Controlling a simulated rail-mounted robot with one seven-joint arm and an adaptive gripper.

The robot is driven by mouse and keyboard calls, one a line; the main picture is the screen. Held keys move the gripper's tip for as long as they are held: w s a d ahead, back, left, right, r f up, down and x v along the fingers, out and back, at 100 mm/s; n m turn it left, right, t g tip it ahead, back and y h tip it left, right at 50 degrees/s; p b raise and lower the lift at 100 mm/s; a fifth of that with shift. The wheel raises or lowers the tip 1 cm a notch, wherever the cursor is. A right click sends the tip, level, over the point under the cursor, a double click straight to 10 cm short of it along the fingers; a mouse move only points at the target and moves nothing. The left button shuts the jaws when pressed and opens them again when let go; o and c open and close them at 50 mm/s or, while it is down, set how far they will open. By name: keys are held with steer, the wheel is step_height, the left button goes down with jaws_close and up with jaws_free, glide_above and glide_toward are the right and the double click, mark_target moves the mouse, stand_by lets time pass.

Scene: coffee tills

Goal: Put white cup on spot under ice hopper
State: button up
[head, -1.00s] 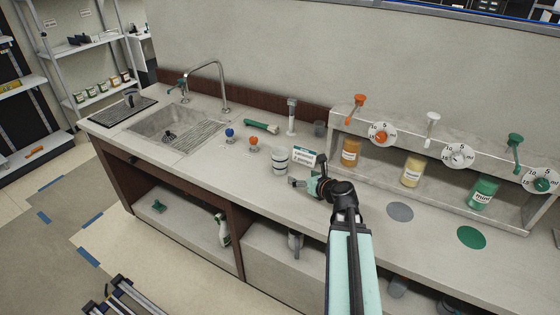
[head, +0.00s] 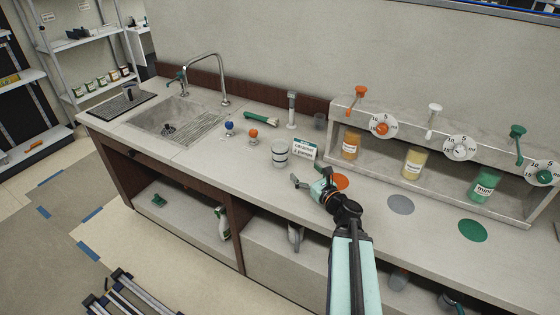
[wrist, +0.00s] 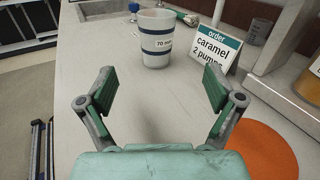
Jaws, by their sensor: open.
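A white cup (head: 280,153) with dark blue bands stands upright on the counter, left of the order sign. I cannot make out an ice hopper or a spot under one.
An order sign (head: 304,149) reading "caramel 2 pumps" stands just right of the cup. Orange (wrist: 256,150), grey (head: 401,204) and green (head: 473,230) spots lie before the syrup dispenser (head: 440,135). A sink (head: 175,125) and small knobs (head: 253,137) are to the left.

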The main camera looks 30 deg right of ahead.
mark_target(284, 151)
steer(key=shift+w+f+b, duration=0.3)
steer(key=shift+w+b, duration=0.1)
steer(key=shift+b, duration=0.6)
steer(key=w+p, duration=0.1)
steer(key=w, duration=0.2)
steer(key=w+p, duration=0.1)
steer(key=w, duration=0.5)
steer(key=shift+a+r+p, duration=0.4)
steer(key=shift+w+a+r+p, duration=0.15)
steer(key=shift+w+p, duration=0.3)
steer(key=shift+w, duration=0.55)
steer(key=shift+w+a+f+p, duration=0.1)
steer(key=shift+w+a+p, duration=0.25)
steer(key=shift+w, duration=0.7)
steer(key=shift+w+a+r+p, duration=0.1)
steer(key=shift+w+p, duration=0.45)
steer(key=shift+w, duration=0.45)
steer(key=c, duration=1)
steer(key=shift+r, duration=0.1)
